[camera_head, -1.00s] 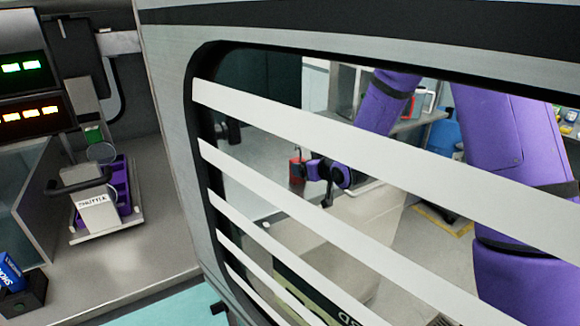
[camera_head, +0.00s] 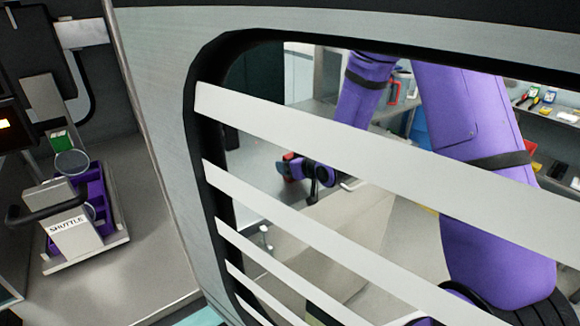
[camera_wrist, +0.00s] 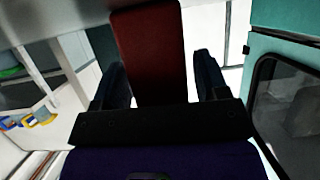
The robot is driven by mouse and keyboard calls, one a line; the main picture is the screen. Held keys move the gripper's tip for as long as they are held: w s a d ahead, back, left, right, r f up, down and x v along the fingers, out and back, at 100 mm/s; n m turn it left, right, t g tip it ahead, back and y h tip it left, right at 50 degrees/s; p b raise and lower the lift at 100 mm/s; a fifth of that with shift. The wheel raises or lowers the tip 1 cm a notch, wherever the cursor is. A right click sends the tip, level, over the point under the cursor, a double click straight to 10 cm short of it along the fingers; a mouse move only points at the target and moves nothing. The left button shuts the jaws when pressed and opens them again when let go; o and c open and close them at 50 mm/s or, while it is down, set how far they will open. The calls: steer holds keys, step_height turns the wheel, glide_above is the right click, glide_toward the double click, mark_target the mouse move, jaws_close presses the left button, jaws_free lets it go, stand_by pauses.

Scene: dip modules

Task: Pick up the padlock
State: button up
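A dark red block (camera_wrist: 150,50) stands between the two fingers of my gripper (camera_wrist: 160,85) in the wrist view. It may be the padlock's body, but no shackle shows, so I cannot be sure. The left finger lies close along the block, and a thin light gap shows at the right finger. My gripper looks open around it. In the head view my gripper (camera_head: 297,168) shows between the window slats, with a small red part (camera_head: 282,167) at its tip. The slats and my arm hide much of the area.
A slatted window panel (camera_head: 160,110) fills the head view's middle. Left of it, a shuttle device (camera_head: 75,225) with a purple tray stands on a grey counter. Shelves with small items (camera_head: 548,96) are at right. In the wrist view a teal frame (camera_wrist: 285,60) stands close at right.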

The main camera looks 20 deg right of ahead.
steer(key=c, duration=0.8)
steer(key=shift+o, duration=0.2)
steer(key=shift+r, duration=0.1)
